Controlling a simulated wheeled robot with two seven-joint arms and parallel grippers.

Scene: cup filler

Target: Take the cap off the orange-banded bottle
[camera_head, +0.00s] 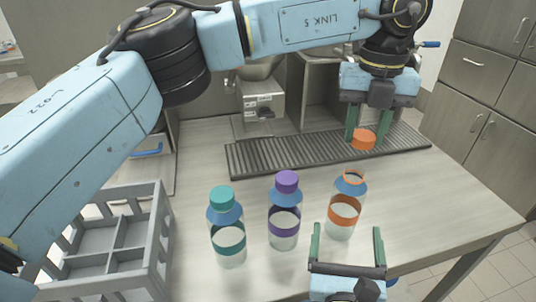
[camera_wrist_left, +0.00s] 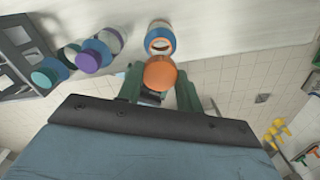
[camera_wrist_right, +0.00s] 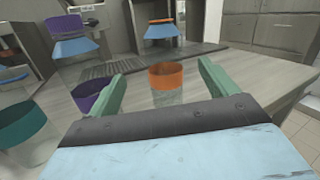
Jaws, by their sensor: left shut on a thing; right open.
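The orange-banded bottle (camera_head: 344,212) stands upright on the table, its neck open and bare of a cap. Its open mouth also shows in the left wrist view (camera_wrist_left: 160,42). My left gripper (camera_head: 364,138) is shut on the orange cap (camera_head: 364,140), held in the air above and behind the bottle, apart from it. The cap fills the space between the fingertips in the left wrist view (camera_wrist_left: 160,74). My right gripper (camera_head: 347,232) is open and empty, low in front of the bottle. In the right wrist view the orange band (camera_wrist_right: 166,76) appears between its fingers, apart from them.
A purple-capped bottle (camera_head: 285,215) and a teal-capped bottle (camera_head: 226,230) stand to the left. A grey divided crate (camera_head: 110,250) is at the left edge. A dark ribbed tray (camera_head: 300,152) lies behind, before a dispenser (camera_head: 262,105). The table's right side is clear.

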